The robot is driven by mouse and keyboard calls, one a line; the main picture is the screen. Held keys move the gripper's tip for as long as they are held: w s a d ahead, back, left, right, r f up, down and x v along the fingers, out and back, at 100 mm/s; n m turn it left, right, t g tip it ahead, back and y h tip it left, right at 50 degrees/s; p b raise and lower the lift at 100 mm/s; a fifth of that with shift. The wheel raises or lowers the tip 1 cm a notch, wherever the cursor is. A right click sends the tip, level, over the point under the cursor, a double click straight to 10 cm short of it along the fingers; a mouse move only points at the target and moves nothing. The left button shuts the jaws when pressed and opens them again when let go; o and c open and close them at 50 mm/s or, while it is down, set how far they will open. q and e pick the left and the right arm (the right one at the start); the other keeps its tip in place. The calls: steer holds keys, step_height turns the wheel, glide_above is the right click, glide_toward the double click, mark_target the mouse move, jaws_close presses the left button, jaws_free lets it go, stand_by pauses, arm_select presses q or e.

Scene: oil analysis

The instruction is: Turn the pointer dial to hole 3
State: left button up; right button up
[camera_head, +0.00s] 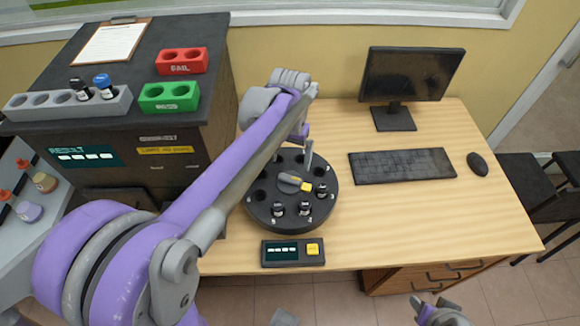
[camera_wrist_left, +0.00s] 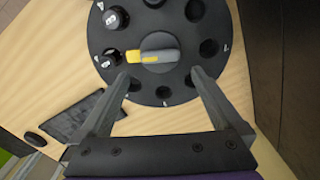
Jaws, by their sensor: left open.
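A round black carousel (camera_head: 262,216) with holes and small number marks stands on the desk. Its pointer dial (camera_head: 289,180) is a grey knob with a yellow tip (camera_head: 307,187), pointing right and slightly toward the front in the head view. The dial also shows in the left wrist view (camera_wrist_left: 160,50), its yellow end to the left. My left gripper (camera_head: 307,152) is above the carousel's back edge, fingers apart and empty. In the wrist view its fingertips (camera_wrist_left: 160,75) are either side of the dial's near edge, apart from it. My right gripper (camera_head: 437,312) is low at the bottom right.
Several black-capped vials (camera_head: 304,208) sit in the carousel's front holes. A small display box with a yellow button (camera_head: 313,249) lies in front. A keyboard (camera_head: 402,166), monitor (camera_head: 412,75) and mouse (camera_head: 477,164) are at right. A dark cabinet (camera_head: 215,90) stands left.

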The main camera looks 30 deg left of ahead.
arm_select(q)
steer(key=shift+r, duration=1.75)
arm_select(e)
steer(key=shift+r, duration=0.2)
